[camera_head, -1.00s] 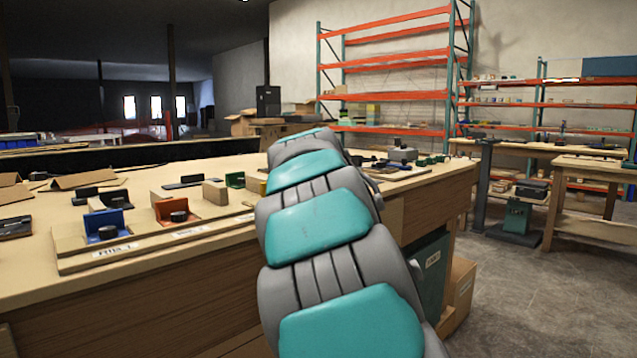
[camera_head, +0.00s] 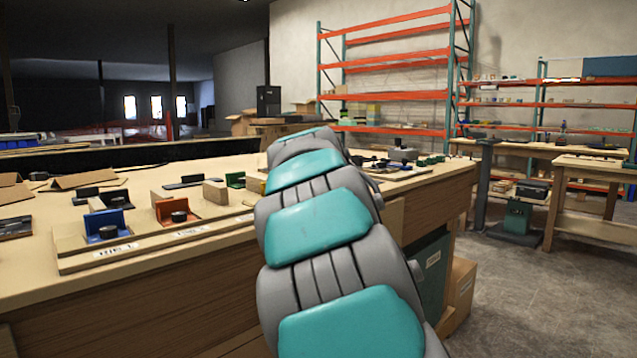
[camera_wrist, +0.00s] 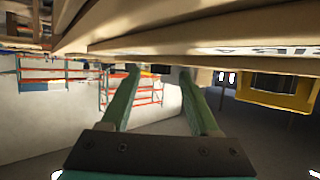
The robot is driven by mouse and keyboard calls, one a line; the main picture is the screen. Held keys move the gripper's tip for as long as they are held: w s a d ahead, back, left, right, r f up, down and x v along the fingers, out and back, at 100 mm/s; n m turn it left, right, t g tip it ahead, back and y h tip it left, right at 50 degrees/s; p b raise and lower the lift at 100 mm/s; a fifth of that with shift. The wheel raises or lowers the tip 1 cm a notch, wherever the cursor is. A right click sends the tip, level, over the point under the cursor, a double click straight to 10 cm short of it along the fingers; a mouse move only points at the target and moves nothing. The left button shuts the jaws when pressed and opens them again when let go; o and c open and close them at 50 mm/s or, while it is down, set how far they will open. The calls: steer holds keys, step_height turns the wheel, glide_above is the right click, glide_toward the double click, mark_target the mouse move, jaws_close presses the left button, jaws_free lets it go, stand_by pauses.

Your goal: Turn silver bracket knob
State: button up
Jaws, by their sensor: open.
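In the head view, a small grey piece with a dark top (camera_head: 403,151) stands far along the bench, just right of my arm. It may be the silver bracket and its knob, but it is too small to tell. My gripper is hidden behind my arm in that view. In the wrist view, my gripper (camera_wrist: 162,78) shows two green fingers set apart. Small dark shapes (camera_wrist: 157,69) lie near and between the fingertips, under the bench edge in the picture; I cannot tell whether one is the knob. I see nothing clearly held.
A blue bracket (camera_head: 104,225) and an orange bracket (camera_head: 167,209), with black knobs, sit on a labelled board at left. A green bracket (camera_head: 235,180) is behind them. A yellow bracket (camera_wrist: 277,92) shows at right in the wrist view.

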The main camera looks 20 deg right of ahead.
steer(key=shift+b+v, duration=0.55)
steer(key=shift+v, duration=3.25)
